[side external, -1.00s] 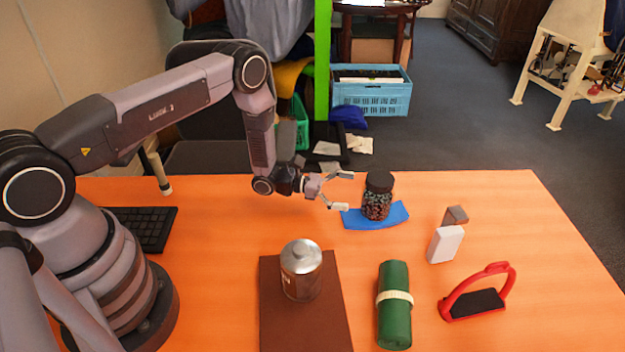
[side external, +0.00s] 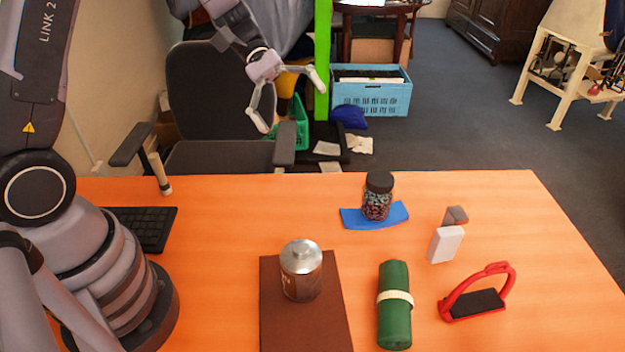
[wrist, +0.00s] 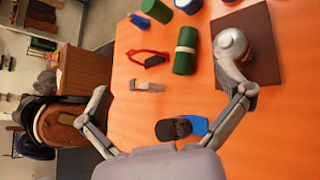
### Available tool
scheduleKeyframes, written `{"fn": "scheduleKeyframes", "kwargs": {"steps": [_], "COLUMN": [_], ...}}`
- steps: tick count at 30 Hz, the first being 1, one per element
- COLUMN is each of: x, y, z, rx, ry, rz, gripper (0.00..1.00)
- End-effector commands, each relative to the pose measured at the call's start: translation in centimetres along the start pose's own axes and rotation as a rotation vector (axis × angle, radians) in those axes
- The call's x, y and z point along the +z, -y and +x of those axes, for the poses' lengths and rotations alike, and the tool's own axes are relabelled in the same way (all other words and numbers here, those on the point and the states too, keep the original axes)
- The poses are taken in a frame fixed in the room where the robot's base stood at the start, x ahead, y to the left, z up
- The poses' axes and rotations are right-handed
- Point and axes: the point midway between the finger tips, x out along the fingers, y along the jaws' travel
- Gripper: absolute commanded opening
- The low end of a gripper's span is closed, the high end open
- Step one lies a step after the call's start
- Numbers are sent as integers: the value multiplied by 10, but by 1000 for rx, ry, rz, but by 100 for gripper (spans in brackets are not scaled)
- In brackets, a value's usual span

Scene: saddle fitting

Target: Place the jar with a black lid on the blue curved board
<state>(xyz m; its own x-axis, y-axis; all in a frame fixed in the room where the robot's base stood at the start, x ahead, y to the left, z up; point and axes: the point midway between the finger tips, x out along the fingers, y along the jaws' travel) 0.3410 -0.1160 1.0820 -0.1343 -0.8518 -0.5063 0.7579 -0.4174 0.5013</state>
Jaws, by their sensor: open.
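The jar with a black lid (side external: 377,198) stands upright on the blue curved board (side external: 394,216) toward the back of the orange table. In the wrist view the jar's dark lid (wrist: 172,130) shows from above, with part of the blue board (wrist: 200,126) beside it. My gripper (side external: 292,100) is open and empty, raised well above and to the left of the jar, apart from it. In the wrist view its two fingers (wrist: 176,95) are spread wide with nothing held between them.
A metal can (side external: 301,270) stands on a brown board (side external: 275,325). A green roll with a pale band (side external: 394,325), a red stirrup-like object (side external: 505,290), a white and grey block (side external: 446,244) and a black keyboard (side external: 145,228) are also on the table.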

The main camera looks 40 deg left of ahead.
Motion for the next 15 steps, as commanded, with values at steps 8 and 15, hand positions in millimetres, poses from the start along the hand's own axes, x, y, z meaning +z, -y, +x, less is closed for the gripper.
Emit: {"fn": "scheduleKeyframes", "kwargs": {"steps": [8,15], "x": [98,139], "y": [62,116], "z": [-51,-97], "rx": [-366,-608], "ry": [-383,-759], "rz": [450,782], "gripper": [100,100]}}
